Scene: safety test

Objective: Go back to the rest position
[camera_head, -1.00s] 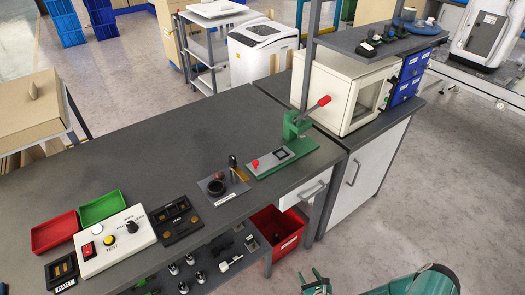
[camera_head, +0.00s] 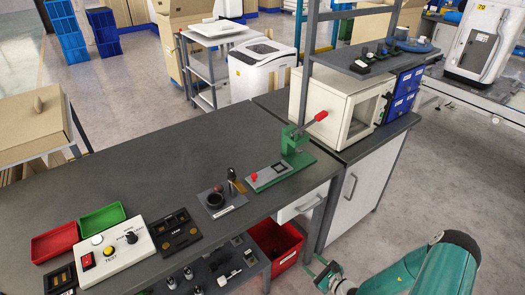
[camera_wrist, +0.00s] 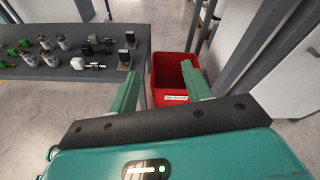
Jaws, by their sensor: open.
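My gripper (camera_wrist: 160,90) shows in the wrist view with its two green fingers spread wide apart and nothing between them. My green arm link fills the bottom right corner there. In the wrist view the red bin (camera_wrist: 172,104) stands beyond the fingertips, on the floor beside the lower shelf (camera_wrist: 75,83). It also shows in the head view (camera_head: 285,258).
The dark workbench (camera_head: 130,170) holds a control box (camera_head: 115,248), red tray (camera_head: 54,242), green tray (camera_head: 101,219) and green lever press (camera_head: 295,150). The lower shelf carries several small metal parts (camera_wrist: 62,43). A white cabinet (camera_head: 350,200) stands right of the bench. Floor at right is clear.

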